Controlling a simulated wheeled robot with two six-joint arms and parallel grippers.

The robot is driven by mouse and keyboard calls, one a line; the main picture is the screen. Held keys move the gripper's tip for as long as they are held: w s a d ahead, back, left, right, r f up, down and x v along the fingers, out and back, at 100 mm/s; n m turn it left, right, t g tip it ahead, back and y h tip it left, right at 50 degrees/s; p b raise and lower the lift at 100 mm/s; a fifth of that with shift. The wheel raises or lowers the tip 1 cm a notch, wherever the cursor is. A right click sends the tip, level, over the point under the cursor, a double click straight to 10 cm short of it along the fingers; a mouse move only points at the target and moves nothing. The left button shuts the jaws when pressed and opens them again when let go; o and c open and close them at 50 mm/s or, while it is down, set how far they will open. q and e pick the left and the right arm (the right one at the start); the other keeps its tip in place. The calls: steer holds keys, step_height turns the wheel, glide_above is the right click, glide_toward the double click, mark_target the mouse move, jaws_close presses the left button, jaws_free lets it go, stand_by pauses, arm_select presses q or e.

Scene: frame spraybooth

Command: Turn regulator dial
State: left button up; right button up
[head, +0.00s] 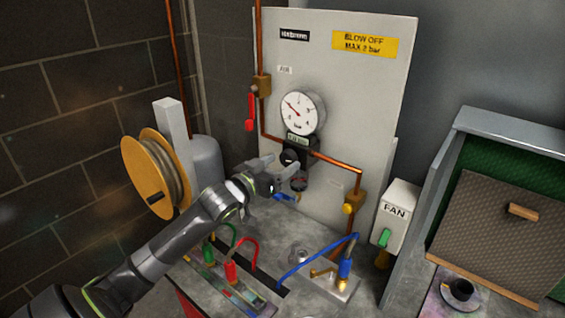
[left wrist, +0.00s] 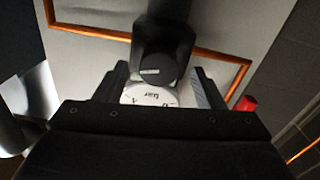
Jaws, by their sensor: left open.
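The regulator (head: 298,148) is a black body on the grey panel, just under a round white pressure gauge (head: 299,112). Its round black dial (head: 289,157) faces out. My left gripper (head: 283,170) is open in front of the dial, one finger to each side of it. In the left wrist view, a black regulator part with a pale mark (left wrist: 160,55) stands in the gap between the open fingers (left wrist: 160,82). The gauge face (left wrist: 150,96) shows upside down there, partly covered by the gripper. I cannot tell whether the fingers touch the dial. My right gripper is out of view.
Copper pipes (head: 335,161) run beside the regulator. A red-handled valve (head: 250,110) is to its left, and a fan switch box (head: 396,212) to its right. Coloured hoses (head: 303,257) lie on the bench below. A yellow reel (head: 150,180) stands left.

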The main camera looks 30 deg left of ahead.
arm_select(q)
steer(key=shift+w+d, duration=0.1)
steer(key=shift+w, duration=0.6)
steer(key=c, duration=1)
steer(key=shift+m, duration=0.3)
